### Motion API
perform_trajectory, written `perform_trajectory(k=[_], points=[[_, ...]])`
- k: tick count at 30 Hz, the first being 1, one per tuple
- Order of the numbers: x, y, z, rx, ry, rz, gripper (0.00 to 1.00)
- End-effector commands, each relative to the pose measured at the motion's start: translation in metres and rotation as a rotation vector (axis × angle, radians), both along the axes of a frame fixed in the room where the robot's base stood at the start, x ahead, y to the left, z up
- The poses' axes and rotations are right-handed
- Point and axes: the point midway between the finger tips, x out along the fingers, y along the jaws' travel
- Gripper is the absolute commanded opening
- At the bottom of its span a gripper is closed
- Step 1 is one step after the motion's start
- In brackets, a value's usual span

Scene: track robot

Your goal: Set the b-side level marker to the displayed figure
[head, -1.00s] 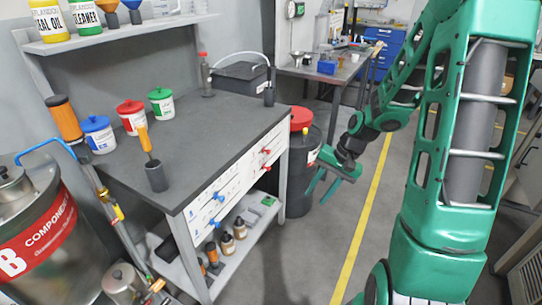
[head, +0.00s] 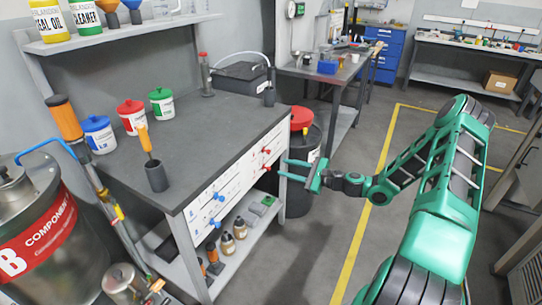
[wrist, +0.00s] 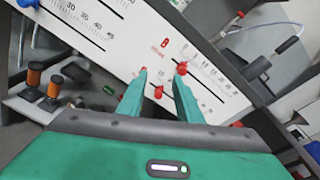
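A white scale panel (head: 237,175) covers the bench front, with blue markers (head: 218,196) on its left part and red markers (head: 266,151) on its right. In the wrist view a red "B" (wrist: 165,43) is printed on the panel (wrist: 120,55). One red marker (wrist: 181,67) shows at the tip of my right finger; whether they touch I cannot tell. Another red marker (wrist: 158,92) shows between the fingers, lower down. My gripper (wrist: 161,74) is open and points at the panel; in the head view my gripper (head: 284,169) is beside its right end. I cannot read the displayed figure.
A dark drum (head: 299,195) with a red top stands behind my gripper at the bench's right end. Bottles (head: 227,243) stand on the lower shelf. Red, green and blue-lidded tubs (head: 98,135) are on the benchtop.

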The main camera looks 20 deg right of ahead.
Motion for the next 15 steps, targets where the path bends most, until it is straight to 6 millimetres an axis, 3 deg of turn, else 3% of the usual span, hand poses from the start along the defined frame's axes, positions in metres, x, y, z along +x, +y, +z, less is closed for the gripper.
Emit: perform_trajectory(k=[7,15], points=[[0.016,-0.029,0.003,0.181,-0.018,-0.134,0.32],[0.035,-0.02,0.004,0.193,-0.021,-0.141,0.32]])
